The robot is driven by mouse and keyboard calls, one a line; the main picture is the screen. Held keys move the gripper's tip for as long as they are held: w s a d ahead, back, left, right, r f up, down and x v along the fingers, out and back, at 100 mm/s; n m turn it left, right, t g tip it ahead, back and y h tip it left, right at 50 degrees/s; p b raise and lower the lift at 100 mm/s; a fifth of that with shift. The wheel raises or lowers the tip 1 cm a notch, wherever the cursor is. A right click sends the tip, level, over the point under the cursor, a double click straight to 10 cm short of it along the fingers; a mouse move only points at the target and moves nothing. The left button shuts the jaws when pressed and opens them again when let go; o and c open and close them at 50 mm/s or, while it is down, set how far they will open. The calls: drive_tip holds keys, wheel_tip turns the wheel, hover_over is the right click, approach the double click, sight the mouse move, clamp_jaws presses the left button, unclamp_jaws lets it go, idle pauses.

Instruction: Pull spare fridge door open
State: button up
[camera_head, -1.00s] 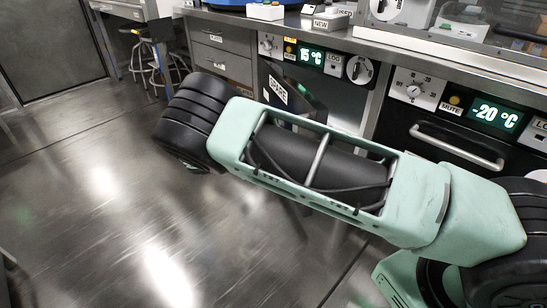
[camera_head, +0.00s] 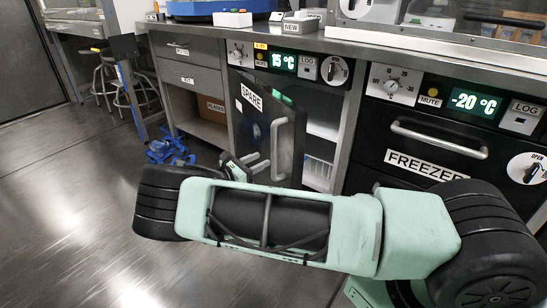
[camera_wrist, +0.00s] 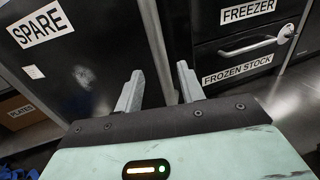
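The spare fridge door (camera_head: 246,125) is dark, labelled SPARE, and stands partly open in the head view. Its inside shows at the right, with white shelves and a white basket (camera_head: 318,172). The door's grey upright handle (camera_head: 278,150) is near its free edge. My gripper (camera_head: 255,163) is low at the door front, close to the handle. In the wrist view my gripper (camera_wrist: 160,88) has its two fingers apart. A grey bar, seemingly the handle (camera_wrist: 154,40), runs between and beyond them; contact is unclear. The door with its SPARE label fills the left (camera_wrist: 75,65).
The freezer drawer (camera_head: 420,150) with a bar handle is closed, right of the fridge. Drawers (camera_head: 188,65) and a cardboard box (camera_head: 212,108) are at the left. A blue object (camera_head: 170,148) and stools (camera_head: 125,85) stand on the floor. The floor at left is open.

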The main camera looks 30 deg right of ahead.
drive_tip(key=d, duration=0.2)
drive_tip(key=d+b, duration=0.1)
drive_tip(key=d, duration=0.4)
drive_tip(key=shift+w, duration=0.3)
clamp_jaws()
